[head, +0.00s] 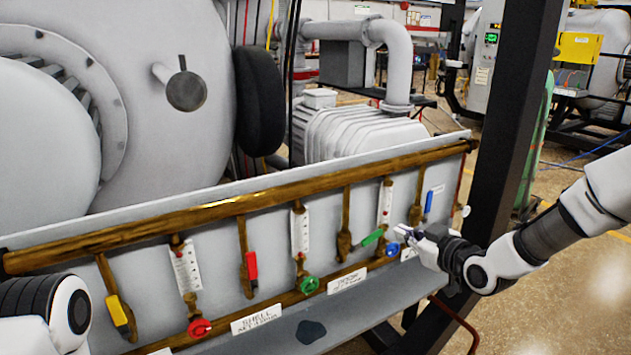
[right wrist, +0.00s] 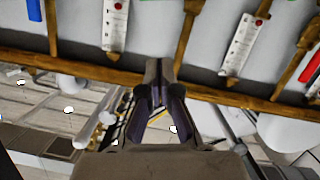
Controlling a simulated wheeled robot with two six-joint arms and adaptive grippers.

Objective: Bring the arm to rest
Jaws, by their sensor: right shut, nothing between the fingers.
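My right arm comes in from the right in the head view. Its gripper (head: 404,232) is in front of the right part of the valve panel (head: 335,215), close to the green lever (head: 373,237) and below the blue lever (head: 428,202). In the right wrist view the two fingers (right wrist: 158,80) come together at the tips with nothing between them. I cannot tell whether the fingertips touch the panel. A link of my left arm shows at the lower left, but its gripper is out of view.
The panel carries brass pipes (head: 240,204), a yellow lever (head: 117,311), a red lever (head: 251,266), a red knob (head: 199,328) and a green knob (head: 309,284). A dark post (head: 513,110) stands behind my right arm. Open floor (head: 580,270) lies at the right.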

